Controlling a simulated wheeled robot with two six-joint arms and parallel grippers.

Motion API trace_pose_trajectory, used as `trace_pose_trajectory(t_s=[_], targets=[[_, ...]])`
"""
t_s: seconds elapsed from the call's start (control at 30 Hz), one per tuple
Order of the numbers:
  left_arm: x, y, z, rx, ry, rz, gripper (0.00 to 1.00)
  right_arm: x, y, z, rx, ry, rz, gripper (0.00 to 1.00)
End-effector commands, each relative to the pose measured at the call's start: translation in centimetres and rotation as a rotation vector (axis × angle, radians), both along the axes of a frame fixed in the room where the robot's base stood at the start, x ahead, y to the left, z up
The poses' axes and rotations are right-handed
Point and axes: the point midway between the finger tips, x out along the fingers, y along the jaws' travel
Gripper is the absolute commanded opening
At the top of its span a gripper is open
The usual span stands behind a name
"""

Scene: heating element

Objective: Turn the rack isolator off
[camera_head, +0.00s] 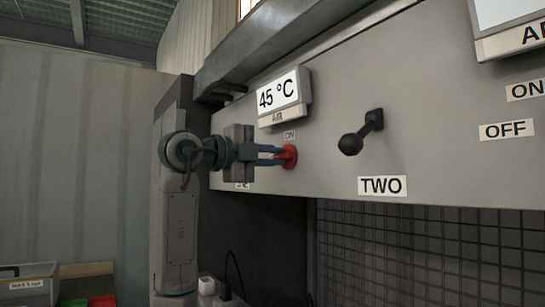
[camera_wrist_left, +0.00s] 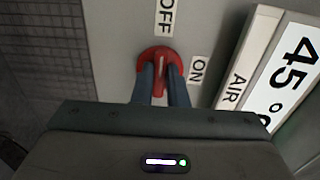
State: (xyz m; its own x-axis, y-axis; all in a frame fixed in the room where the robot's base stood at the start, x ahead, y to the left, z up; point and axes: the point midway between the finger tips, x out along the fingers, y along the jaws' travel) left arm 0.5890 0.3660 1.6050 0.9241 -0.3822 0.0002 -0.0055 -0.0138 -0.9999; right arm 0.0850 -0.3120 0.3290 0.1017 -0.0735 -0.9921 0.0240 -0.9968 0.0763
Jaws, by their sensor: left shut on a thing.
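The red rotary isolator knob (camera_head: 289,157) sits on the grey panel under the AIR display. It also shows in the left wrist view (camera_wrist_left: 151,58), with an OFF label (camera_wrist_left: 166,17) above it and an ON label (camera_wrist_left: 198,71) to its right. My left gripper (camera_head: 279,157) is shut on the knob's raised grip, one finger on each side. In the left wrist view a pale line on the grip runs roughly up and down, in line with the OFF label. In the head view the OFF label is hidden, and the ON label (camera_head: 290,134) is just above the knob. My right gripper is out of view.
The AIR display (camera_head: 283,95) reads 45 °C and juts out close above my gripper. A black lever (camera_head: 362,133) sticks out to the right, above a TWO label (camera_head: 382,186). Another OFF label (camera_head: 508,130) is farther right. A dark mesh (camera_head: 430,245) is below the panel.

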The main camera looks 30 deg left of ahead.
Motion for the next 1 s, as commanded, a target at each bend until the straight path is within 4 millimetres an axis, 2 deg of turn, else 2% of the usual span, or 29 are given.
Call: trace_pose_trajectory(t_s=[0.2,0.23,0.33,0.7,0.87,1.0], targets=[[0.0,0.0,-0.1,-0.001,0.004,0.000,0.00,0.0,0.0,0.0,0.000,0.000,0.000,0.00],[0.0,0.0,-0.1,-0.001,0.004,0.000,0.15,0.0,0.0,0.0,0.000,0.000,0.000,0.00],[0.0,0.0,-0.1,0.000,0.003,0.000,0.34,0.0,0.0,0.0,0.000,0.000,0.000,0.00],[-0.5,0.3,-0.1,0.000,0.000,0.002,0.35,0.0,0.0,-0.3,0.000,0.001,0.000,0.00],[-2.8,1.3,-0.3,0.001,-0.003,0.004,0.35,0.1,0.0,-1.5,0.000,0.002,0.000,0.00],[-5.5,2.4,-0.4,0.002,-0.003,0.005,0.35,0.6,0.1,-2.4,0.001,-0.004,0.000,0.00]])
